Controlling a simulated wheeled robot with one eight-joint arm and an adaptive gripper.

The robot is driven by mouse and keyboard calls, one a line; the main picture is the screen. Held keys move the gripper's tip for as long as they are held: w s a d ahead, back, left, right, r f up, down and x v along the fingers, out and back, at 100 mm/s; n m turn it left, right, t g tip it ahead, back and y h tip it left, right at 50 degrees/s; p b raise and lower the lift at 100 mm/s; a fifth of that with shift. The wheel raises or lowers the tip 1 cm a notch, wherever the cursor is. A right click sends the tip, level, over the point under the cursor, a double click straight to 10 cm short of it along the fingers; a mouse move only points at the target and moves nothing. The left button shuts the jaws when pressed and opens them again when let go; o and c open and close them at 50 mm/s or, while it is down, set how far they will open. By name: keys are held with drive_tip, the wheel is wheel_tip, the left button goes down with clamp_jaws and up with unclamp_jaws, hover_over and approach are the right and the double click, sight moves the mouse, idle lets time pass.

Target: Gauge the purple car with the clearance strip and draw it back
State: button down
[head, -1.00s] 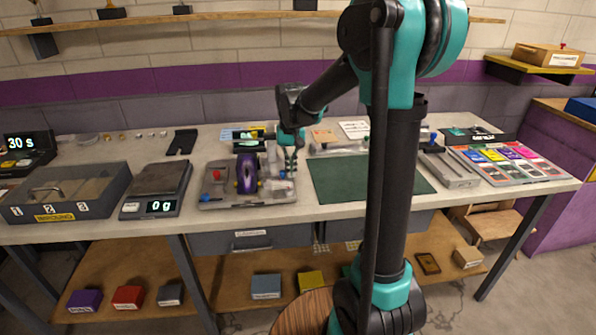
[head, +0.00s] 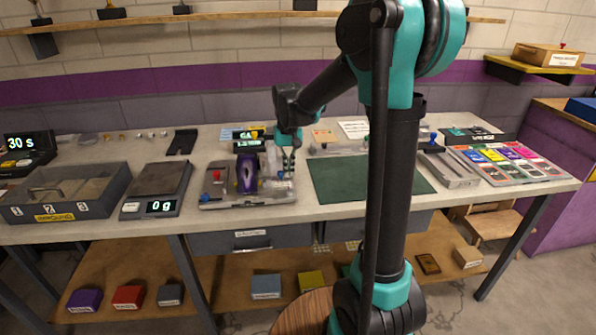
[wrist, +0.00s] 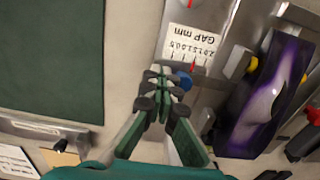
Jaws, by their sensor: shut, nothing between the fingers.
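The purple car (head: 247,173) stands on a grey gauge fixture (head: 215,200) on the bench. In the wrist view the car (wrist: 262,95) is at the right, dark with a purple and white body. A white "GAP mm" scale (wrist: 194,42) with a red pointer lies left of the car. A blue knob (wrist: 183,80) sits just below the scale. My gripper (head: 290,168) is at the fixture's right side, apart from the car. Its fingers (wrist: 160,82) are shut and empty, close beside the blue knob; I cannot tell if they touch it. I cannot clearly pick out the clearance strip.
A green mat (head: 330,188) lies right of the fixture, with free room on it. A scale reading 0 g (head: 158,190) and a grey divided box (head: 110,190) stand to the left. A red knob (head: 216,174) rises at the fixture's left.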

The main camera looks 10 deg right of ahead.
drive_tip(key=shift+d, duration=0.35)
idle(0.5)
wheel_tip(320, 180, up, 8)
idle(0.9)
idle(1.0)
